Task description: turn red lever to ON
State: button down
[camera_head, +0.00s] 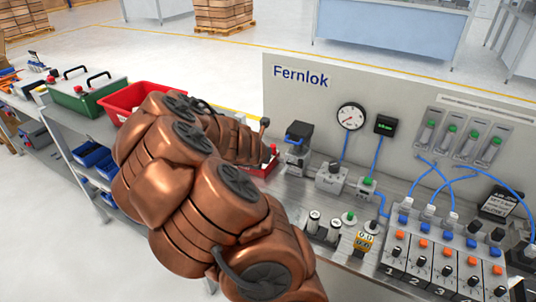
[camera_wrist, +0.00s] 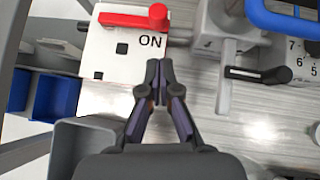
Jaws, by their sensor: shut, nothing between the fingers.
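The red lever (camera_wrist: 130,19) lies across the top of the wrist view, with a darker round red end at its right. Just below it is a white plate (camera_wrist: 104,57) with the word ON and two dark square marks. My gripper (camera_wrist: 158,72) is shut and empty, its fingertips just below the ON lettering and apart from the lever. In the head view my copper-coloured arm covers the area around my gripper, so its fingers cannot be made out there.
Right of my fingers stands a grey fitting (camera_wrist: 226,60) with a black handle (camera_wrist: 258,75). A blue hose (camera_wrist: 285,20) runs at the top right. Blue bins (camera_wrist: 52,97) sit at the left. In the head view, a gauge (camera_head: 351,116) and a row of numbered valves (camera_head: 420,262) are to the right.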

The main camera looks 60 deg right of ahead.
jog(key=v, duration=0.9)
jog(key=shift+w+a+r, duration=0.1)
jog(key=shift+w, duration=0.1)
